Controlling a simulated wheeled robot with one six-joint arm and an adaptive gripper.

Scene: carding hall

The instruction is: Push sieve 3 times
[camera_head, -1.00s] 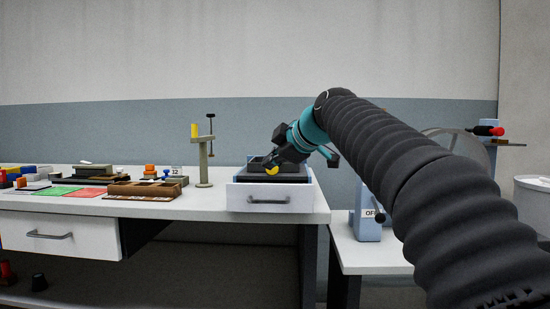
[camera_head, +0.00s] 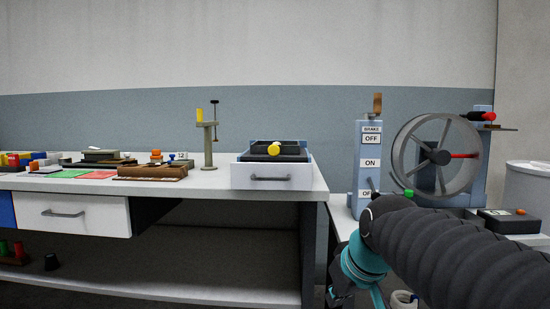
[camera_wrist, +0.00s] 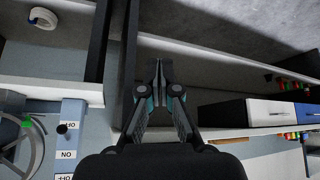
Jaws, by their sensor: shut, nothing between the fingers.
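The sieve appears to be the dark square tray with a yellow knob (camera_head: 274,150), set in a box with a white front and handle (camera_head: 272,178) on the right end of the long bench. My gripper (camera_head: 340,297) is low at the bottom of the head view, below and to the right of the box, well apart from it and partly cut off. In the wrist view my gripper (camera_wrist: 158,68) is shut and empty, its fingertips together over the bench underside and floor. The sieve cannot be made out in the wrist view.
A lever column with ON and OFF labels (camera_head: 369,145) and a spoked wheel (camera_head: 405,140) stand on the right bench. A post clamp (camera_head: 207,145) stands left of the box. Wooden trays (camera_head: 152,173) and coloured mats lie further left. A lower shelf (camera_head: 200,275) runs under the bench.

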